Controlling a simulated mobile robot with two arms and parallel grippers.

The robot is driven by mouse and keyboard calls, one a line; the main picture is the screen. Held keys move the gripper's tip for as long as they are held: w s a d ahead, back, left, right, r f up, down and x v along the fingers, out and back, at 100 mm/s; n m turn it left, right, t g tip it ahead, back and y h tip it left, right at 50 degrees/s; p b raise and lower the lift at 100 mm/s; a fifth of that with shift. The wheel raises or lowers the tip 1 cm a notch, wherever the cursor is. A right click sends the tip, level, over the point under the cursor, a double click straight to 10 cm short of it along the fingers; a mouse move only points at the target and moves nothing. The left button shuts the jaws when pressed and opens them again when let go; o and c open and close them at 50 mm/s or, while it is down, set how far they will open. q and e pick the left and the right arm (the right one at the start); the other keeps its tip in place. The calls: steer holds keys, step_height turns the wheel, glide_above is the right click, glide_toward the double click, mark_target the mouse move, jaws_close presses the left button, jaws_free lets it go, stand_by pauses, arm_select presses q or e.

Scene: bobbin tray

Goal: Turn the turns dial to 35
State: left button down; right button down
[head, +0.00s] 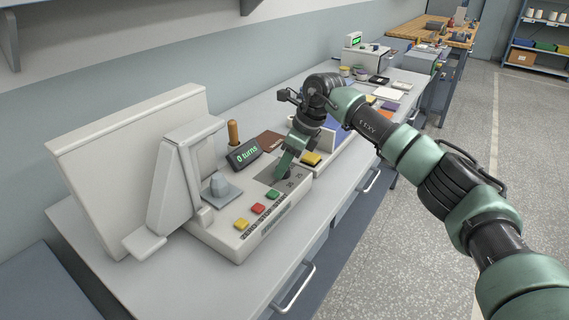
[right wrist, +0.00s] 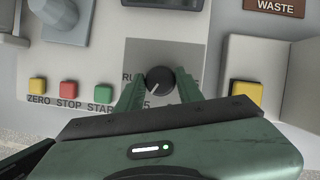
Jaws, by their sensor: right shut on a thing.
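The turns dial (right wrist: 159,80) is a round black knob with a white pointer line on a grey panel (right wrist: 180,48) of the winder. Its pointer aims down and left in the right wrist view. The labels around it are partly hidden by my fingers; "RU" shows at left and a "5" below. My right gripper (right wrist: 160,88) is shut on the dial, one green finger on each side. In the head view my right gripper (head: 283,172) reaches down to the machine's top. The display (head: 244,154) reads "0 turns". My left gripper is out of view.
Yellow, red and green buttons for zero, stop (head: 258,208) and start line the machine's front edge. A wooden peg (head: 233,132) stands behind the display. A tray with a yellow block (head: 311,159) lies just right of my gripper. The aisle floor at right is clear.

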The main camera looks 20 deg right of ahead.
steer(key=c, duration=0.9)
jaws_free()
steer(key=shift+d, duration=0.1)
steer(key=shift+c, duration=0.2)
steer(key=b+v, duration=0.1)
steer(key=v, duration=0.7)
steer(key=shift+f, duration=0.1)
